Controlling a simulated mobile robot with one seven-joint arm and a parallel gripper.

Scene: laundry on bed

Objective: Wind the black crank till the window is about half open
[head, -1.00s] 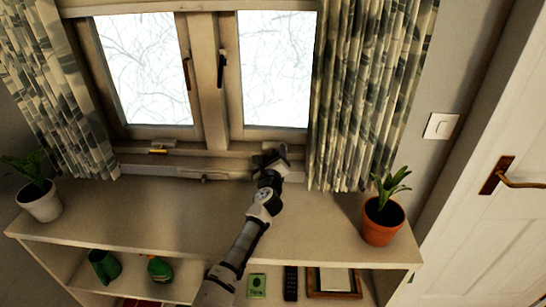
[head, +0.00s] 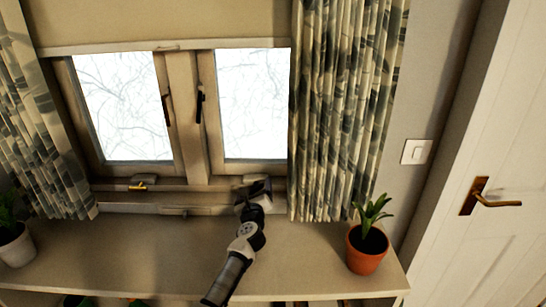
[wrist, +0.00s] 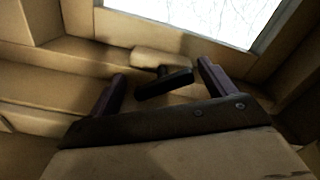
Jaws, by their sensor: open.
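The black crank (wrist: 165,84) shows in the wrist view, its dark handle standing out from a pale housing (wrist: 160,62) on the frame below the pane. My gripper (wrist: 160,74) is open, with one finger on each side of the handle and gaps showing; no contact is visible. In the head view my gripper (head: 254,187) is at the sill below the right pane (head: 253,105) and largely hides the crank. Both window panes look shut. A brass-coloured crank (head: 137,186) sits below the left pane (head: 122,105).
A patterned curtain (head: 340,110) hangs just right of my gripper. A potted plant (head: 367,250) stands on the shelf top (head: 150,250) at right, a white pot (head: 16,246) at far left. A roller blind (head: 160,20) hangs above the panes.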

